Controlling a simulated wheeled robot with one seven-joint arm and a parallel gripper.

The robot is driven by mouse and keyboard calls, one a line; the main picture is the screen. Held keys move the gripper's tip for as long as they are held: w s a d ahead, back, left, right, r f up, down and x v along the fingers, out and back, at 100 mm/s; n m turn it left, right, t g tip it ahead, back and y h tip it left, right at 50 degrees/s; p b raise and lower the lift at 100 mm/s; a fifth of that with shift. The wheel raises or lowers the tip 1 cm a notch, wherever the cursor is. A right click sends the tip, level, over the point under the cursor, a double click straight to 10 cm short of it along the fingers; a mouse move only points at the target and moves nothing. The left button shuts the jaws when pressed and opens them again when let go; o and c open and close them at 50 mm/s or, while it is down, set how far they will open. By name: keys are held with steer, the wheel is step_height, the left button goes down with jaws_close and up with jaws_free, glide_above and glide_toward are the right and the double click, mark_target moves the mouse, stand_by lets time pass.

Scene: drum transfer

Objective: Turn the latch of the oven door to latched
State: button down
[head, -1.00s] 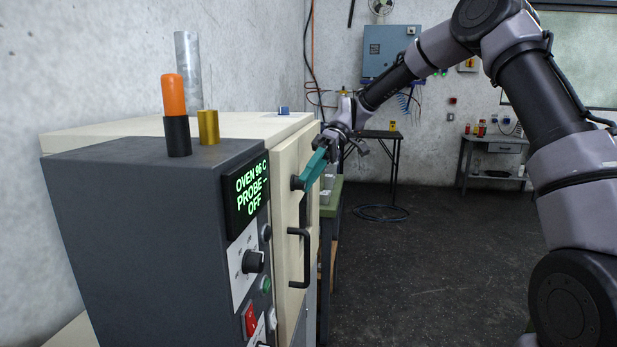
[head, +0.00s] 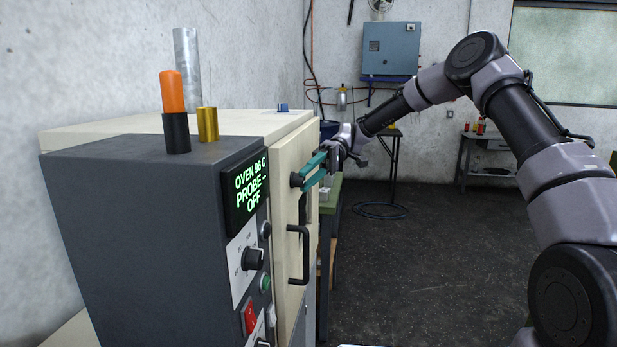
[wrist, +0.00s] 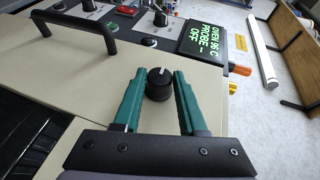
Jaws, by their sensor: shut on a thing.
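The oven door (head: 287,150) is the cream front of the oven and looks shut. Its latch (head: 296,180) is a small round black knob above the black door handle (head: 305,255). In the wrist view the latch (wrist: 159,88) has a white mark at its upper side. My gripper (head: 306,176) has teal fingers and reaches the door from the far right. In the wrist view my gripper (wrist: 155,78) has one finger on each side of the latch and is shut on it. The sides where the fingertips meet the knob are partly hard to see.
A dark grey control box (head: 140,230) with a display (head: 246,192) reading "OVEN 96 C PROBE – OFF" stands nearest, with knobs and a red switch. An orange-topped cylinder (head: 172,92) and a brass one (head: 208,124) stand on it. Floor at right is open.

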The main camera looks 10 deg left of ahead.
steer(key=shift+c, duration=2.3)
jaws_free()
steer(key=v, duration=1.1)
steer(key=shift+s, duration=0.1)
